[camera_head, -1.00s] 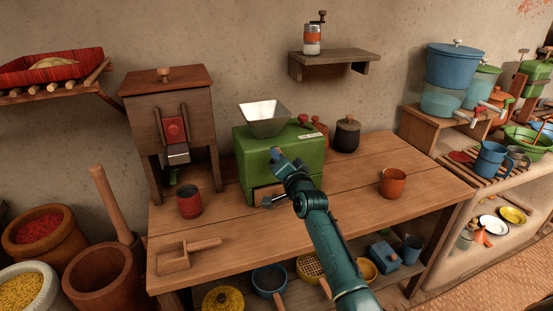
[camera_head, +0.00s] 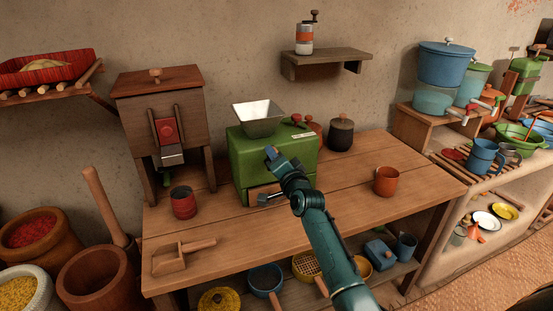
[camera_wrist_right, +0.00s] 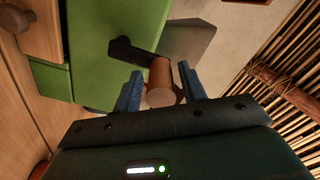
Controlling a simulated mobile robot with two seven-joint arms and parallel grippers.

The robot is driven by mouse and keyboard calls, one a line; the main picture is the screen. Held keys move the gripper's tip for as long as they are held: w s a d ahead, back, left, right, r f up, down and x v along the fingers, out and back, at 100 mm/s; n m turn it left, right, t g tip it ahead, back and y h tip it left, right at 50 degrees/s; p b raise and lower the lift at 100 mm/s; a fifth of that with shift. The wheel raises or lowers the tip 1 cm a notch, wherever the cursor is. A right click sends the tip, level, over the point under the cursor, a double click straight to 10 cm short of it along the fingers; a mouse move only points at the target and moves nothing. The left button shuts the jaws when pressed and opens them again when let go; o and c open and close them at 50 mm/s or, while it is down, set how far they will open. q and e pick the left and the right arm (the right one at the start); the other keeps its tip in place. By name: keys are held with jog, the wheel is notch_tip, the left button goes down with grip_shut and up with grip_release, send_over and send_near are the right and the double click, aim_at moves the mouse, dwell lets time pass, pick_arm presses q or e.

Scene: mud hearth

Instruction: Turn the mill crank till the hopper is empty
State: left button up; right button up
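The green mill (camera_head: 243,163) stands on the wooden table, with a pale metal hopper (camera_head: 258,117) on top. I cannot tell whether grain lies in the hopper. The mill's front drawer (camera_head: 264,191) is partly hidden by my arm. My right gripper (camera_head: 271,153) is in front of the mill. The dark crank arm (camera_wrist_right: 130,50) joins the handle to the mill. My left gripper is out of view.
A red cup (camera_head: 184,202) and a wooden scoop (camera_head: 178,256) are on the table to the left. A tall wooden dispenser (camera_head: 160,105) stands left of the mill. The right front tabletop is clear.

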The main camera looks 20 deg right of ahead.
jog(key=shift+o, duration=0.6)
jog(key=shift+s, duration=0.3)
jog(key=s, duration=1.2)
jog(key=shift+s+d, duration=0.25)
jog(key=shift+s, duration=0.05)
jog(key=shift+f, duration=0.1)
